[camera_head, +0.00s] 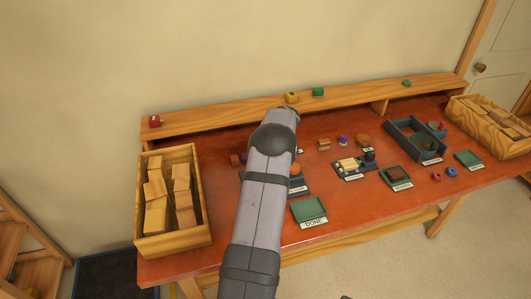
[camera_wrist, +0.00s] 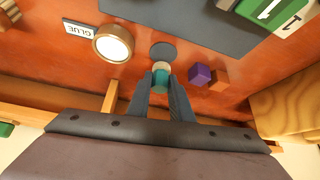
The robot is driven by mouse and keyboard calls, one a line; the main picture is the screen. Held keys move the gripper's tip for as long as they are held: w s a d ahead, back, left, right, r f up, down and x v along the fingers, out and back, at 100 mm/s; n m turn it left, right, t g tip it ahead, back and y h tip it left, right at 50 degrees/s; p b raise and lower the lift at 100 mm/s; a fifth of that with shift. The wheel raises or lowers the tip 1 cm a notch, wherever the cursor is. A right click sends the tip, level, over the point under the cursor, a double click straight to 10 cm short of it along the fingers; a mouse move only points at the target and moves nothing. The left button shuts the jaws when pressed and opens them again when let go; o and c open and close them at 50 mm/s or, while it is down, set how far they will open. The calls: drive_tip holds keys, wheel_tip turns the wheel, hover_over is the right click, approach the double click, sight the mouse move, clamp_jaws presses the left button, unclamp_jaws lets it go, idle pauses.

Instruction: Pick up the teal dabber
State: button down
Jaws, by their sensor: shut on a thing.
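The teal dabber (camera_wrist: 160,80) shows in the wrist view as a short teal piece with a pale, cream-coloured end. My gripper (camera_wrist: 161,88) is shut on it, with one dark finger on each side. A dark round disc (camera_wrist: 163,51) lies just beyond the dabber in that view. I cannot tell whether the dabber still touches the surface below. In the head view my own arm hides the gripper and the dabber.
A purple block (camera_wrist: 199,75) and a brown block (camera_wrist: 219,79) stand close to the right of the fingers. A round glue pot (camera_wrist: 113,43) is to the left. A wooden crate (camera_head: 204,237) fills the table's left end. A raised shelf (camera_head: 225,118) runs along the back.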

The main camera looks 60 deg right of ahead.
wheel_tip(320, 180, up, 7)
drive_tip(key=shift+r+b, duration=0.2)
drive_tip(key=shift+b, duration=0.65)
drive_tip(key=c, duration=2.5)
unclamp_jaws()
